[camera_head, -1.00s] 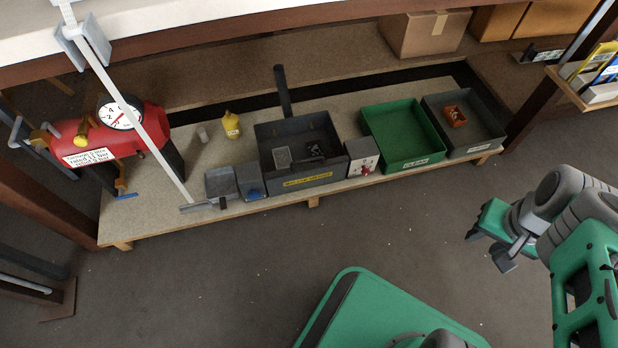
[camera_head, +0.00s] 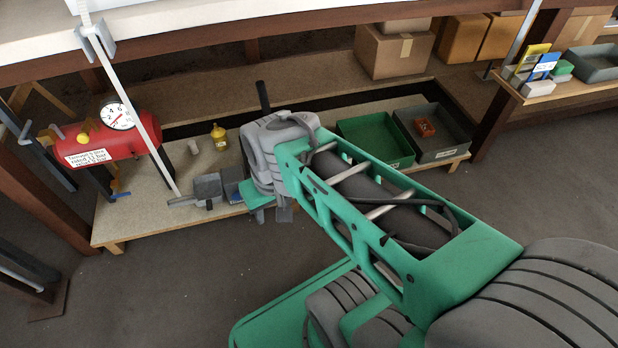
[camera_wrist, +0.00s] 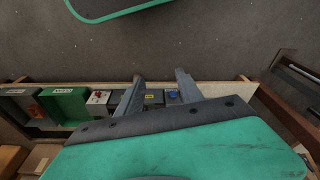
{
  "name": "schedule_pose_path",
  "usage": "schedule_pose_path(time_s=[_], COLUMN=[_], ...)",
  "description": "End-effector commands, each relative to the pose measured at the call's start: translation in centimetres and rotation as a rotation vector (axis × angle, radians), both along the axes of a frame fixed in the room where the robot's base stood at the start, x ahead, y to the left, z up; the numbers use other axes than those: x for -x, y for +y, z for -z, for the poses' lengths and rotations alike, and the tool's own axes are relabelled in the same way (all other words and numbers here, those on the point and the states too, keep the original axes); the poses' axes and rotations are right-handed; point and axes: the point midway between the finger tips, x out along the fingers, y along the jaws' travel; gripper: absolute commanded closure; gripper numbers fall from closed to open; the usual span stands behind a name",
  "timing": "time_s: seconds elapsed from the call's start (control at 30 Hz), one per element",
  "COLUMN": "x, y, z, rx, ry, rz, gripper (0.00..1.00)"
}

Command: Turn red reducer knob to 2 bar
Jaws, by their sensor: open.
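A small box with a pale face and a red part (camera_wrist: 97,97), which looks like the red knob, stands on the low shelf in the wrist view. Its markings are too small to read. In the head view my arm hides it. My gripper (camera_wrist: 160,76) is open and empty, its two fingers apart over the shelf's front edge, to the right of that box in the wrist view. In the head view the gripper (camera_head: 270,212) hangs at the front edge of the shelf. A red tank (camera_head: 95,145) with a round white gauge (camera_head: 119,116) stands at the left end.
A blue knob (camera_wrist: 172,96) on a grey box is close to the fingers. A yellow bottle (camera_head: 219,138), a green bin (camera_head: 380,145) and a grey bin (camera_head: 447,148) stand on the low shelf (camera_head: 130,220). A slanted pole (camera_head: 135,115) leans in front of the tank. Floor before the shelf is clear.

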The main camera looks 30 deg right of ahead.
Motion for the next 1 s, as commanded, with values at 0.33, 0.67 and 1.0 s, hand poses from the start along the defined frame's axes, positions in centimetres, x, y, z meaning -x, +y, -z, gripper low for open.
schedule_pose_path(time_s=[0.33,0.67,1.0], x=[-14.7,-21.4,-12.8], y=[-6.5,-22.2,-33.5], z=[5.8,19.2,29.4], rx=[-0.370,-1.151,1.863], ry=[-0.085,-0.181,0.263], rz=[0.688,1.768,-2.359], gripper=[0.52,0.52,0.52])
